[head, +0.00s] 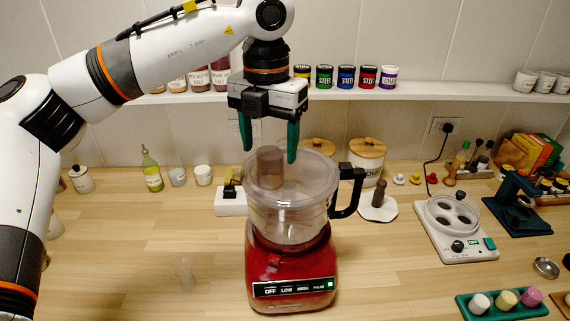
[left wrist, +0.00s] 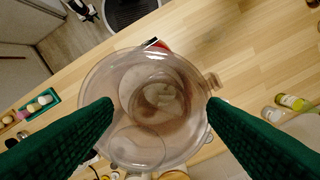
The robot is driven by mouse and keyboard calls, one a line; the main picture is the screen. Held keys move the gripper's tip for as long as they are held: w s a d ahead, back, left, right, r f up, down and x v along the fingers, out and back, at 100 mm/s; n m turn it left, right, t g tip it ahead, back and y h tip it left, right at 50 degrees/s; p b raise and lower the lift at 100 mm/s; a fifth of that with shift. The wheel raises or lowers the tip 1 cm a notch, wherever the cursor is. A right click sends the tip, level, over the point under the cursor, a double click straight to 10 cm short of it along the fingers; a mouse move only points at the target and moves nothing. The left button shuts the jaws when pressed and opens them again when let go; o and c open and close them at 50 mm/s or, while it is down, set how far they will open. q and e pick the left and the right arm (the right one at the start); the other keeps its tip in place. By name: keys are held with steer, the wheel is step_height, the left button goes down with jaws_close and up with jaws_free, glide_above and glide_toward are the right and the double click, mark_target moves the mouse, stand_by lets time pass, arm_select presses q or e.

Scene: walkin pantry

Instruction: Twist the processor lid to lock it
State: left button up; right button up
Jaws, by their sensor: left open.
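The food processor has a red base (head: 290,272) with a lit panel, and a clear bowl (head: 285,226) with a black handle (head: 349,190) on its right. A clear lid (head: 308,178) sits on top of the bowl, with a brownish feed tube (head: 270,168) rising from it. Whether the lid is locked I cannot tell. My left gripper (head: 269,153) points down above the lid, open and empty, its green fingers near the feed tube's top. In the left wrist view the round lid (left wrist: 172,72) lies between and beyond the fingers (left wrist: 160,104). My right gripper is not in view.
A shelf (head: 425,101) with several small jars runs behind the gripper. A white block (head: 232,204) and a wooden-lidded canister (head: 367,160) stand close to the processor. A small clear glass (head: 185,273) stands front left. A white appliance (head: 455,228) stands right. The front-left counter is mostly free.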

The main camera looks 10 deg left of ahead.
arm_select(q)
step_height(320, 180, up, 4)
steer(key=shift+r+p, duration=0.15)
steer(key=shift+p, duration=1.1)
